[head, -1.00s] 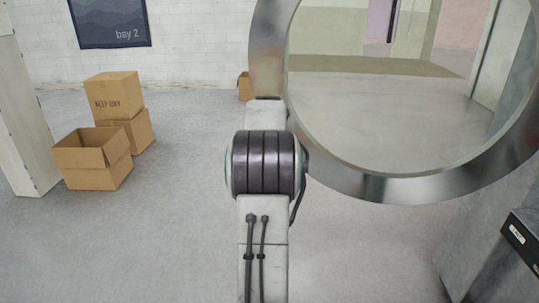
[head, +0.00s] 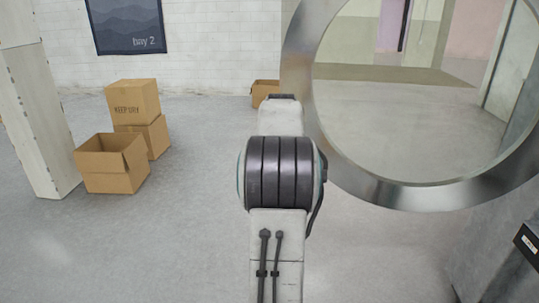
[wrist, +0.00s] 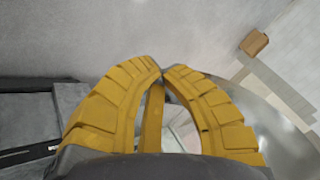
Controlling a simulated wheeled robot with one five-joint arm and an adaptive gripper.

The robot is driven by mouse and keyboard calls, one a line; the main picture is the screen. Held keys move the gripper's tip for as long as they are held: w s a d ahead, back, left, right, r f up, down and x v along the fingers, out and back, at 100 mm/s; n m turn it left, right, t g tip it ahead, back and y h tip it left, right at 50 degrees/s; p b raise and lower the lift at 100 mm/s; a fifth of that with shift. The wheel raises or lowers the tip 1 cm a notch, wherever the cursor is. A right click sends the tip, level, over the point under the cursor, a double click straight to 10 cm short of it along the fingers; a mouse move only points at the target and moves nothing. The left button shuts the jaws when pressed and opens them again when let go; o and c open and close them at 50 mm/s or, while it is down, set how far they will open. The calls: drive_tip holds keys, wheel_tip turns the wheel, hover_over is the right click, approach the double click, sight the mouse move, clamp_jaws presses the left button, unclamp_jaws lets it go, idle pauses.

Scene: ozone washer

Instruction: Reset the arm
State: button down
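My gripper (wrist: 162,71) shows in the wrist view as two curved yellow fingers. Their tips come together, and nothing is held between them. A further yellow strip shows in the gap behind the tips. In the head view my arm extends straight ahead in the middle, with a dark ribbed joint; the gripper itself does not show there. A large round metal door ring (head: 420,196) with a glass pane stands to the right of my arm. Part of the ring also shows below and right of the fingers in the wrist view (wrist: 265,118).
Cardboard boxes (head: 112,163) stand on the floor at left, beside a white pillar (head: 45,120). A smaller box (head: 265,90) lies by the back wall. A grey machine body (head: 490,245) is at lower right.

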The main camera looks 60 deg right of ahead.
drive_tip(key=shift+w+a+r, duration=0.2)
drive_tip(key=shift+a+r, duration=0.05)
drive_tip(key=shift+r, duration=0.2)
drive_tip(key=s+a+f+n+g+y, duration=0.1)
drive_tip(key=s+a+f+n+y, duration=0.1)
drive_tip(key=s+a+f+n, duration=0.35)
drive_tip(key=s+a+f+n+g+y, duration=0.2)
drive_tip(key=a+f+n, duration=0.1)
drive_tip(key=a+f, duration=0.4)
drive_tip(key=s+a+r+n+t+y, duration=0.1)
drive_tip(key=a+n, duration=0.5)
drive_tip(key=a, duration=1)
drive_tip(key=s+a+r+n+t+y, duration=0.1)
drive_tip(key=a+n, duration=0.5)
drive_tip(key=a, duration=1.1)
wheel_tip(320, 180, up, 3)
drive_tip(key=s+t, duration=0.1)
drive_tip(key=s, duration=0.1)
drive_tip(key=shift+s+a, duration=0.3)
drive_tip(key=shift+s, duration=0.05)
